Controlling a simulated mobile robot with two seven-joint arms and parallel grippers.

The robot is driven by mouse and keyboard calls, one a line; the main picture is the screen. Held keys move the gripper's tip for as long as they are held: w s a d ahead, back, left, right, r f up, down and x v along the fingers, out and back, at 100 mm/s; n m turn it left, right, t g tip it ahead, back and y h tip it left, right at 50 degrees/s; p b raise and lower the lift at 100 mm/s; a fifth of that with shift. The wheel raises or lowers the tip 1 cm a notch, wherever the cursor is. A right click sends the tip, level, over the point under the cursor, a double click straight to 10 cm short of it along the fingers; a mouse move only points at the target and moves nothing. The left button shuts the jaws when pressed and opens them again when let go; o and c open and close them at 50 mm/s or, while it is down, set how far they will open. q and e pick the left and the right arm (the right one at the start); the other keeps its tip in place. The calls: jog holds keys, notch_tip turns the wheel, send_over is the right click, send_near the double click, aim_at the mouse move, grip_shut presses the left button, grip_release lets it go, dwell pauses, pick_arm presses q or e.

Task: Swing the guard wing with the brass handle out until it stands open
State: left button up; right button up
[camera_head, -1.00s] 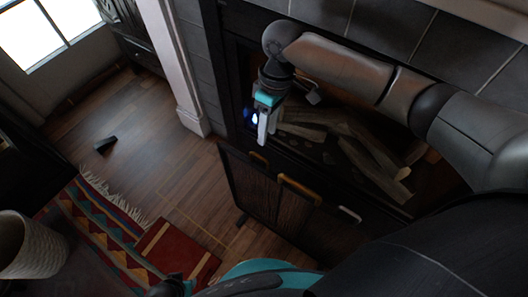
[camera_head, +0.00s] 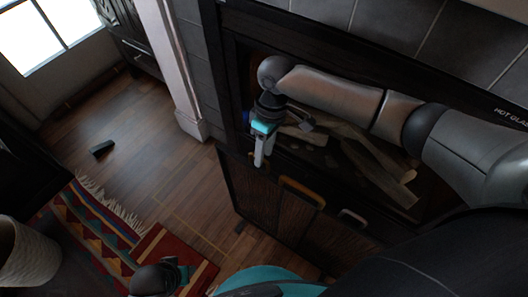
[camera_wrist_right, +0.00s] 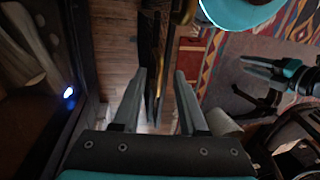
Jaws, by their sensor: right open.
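The dark guard (camera_head: 262,190) stands in front of the fireplace. A long brass-coloured handle (camera_head: 302,190) lies along its top edge, with a pale metal handle (camera_head: 352,217) to the right. My right gripper (camera_head: 262,158) points down at the guard's top edge, left of the long handle, and partly hides a small brass-coloured piece there. In the right wrist view its open fingers (camera_wrist_right: 157,100) lie on either side of the dark upright panel (camera_wrist_right: 152,65); contact cannot be told. My left gripper (camera_wrist_right: 247,80) shows there with its fingers apart, away from the guard.
Logs (camera_head: 370,165) lie in the firebox behind the guard. A white pillar (camera_head: 180,80) stands to the left. A patterned rug (camera_head: 95,225) and a pale basket (camera_head: 25,250) are at lower left. Bare wooden floor (camera_head: 175,185) lies left of the guard.

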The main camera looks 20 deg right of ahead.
jog(key=shift+f, duration=0.1)
grip_shut()
dwell(0.4)
dwell(1.1)
